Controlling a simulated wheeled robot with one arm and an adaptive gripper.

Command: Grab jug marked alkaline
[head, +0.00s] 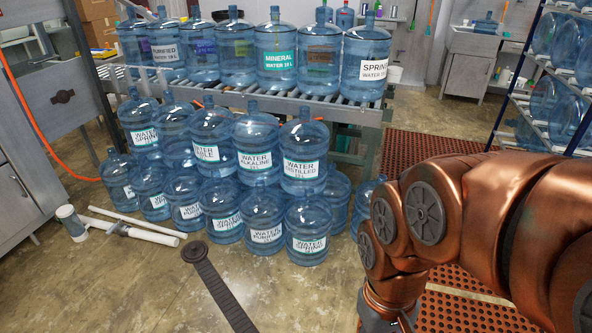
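The jug marked alkaline (256,133) is a clear blue water jug with a white label reading "WATER ALKALINE". It stands upright in the upper layer of a stack of jugs on the floor, in front of the roller conveyor. A jug marked distilled (303,144) is close on its right, and another jug (212,133) is close on its left. Its lower part is partly hidden by the jugs below. My copper-coloured arm comes in from the right and bends down to the bottom edge, right of the stack. My gripper is out of view below the frame.
The roller conveyor (345,113) behind carries a row of jugs, including mineral (276,38) and spring (366,45). A white pipe assembly (150,236) and a dark strap (222,293) lie on the floor. A jug rack (511,98) stands at right. Floor in front of the stack is mostly clear.

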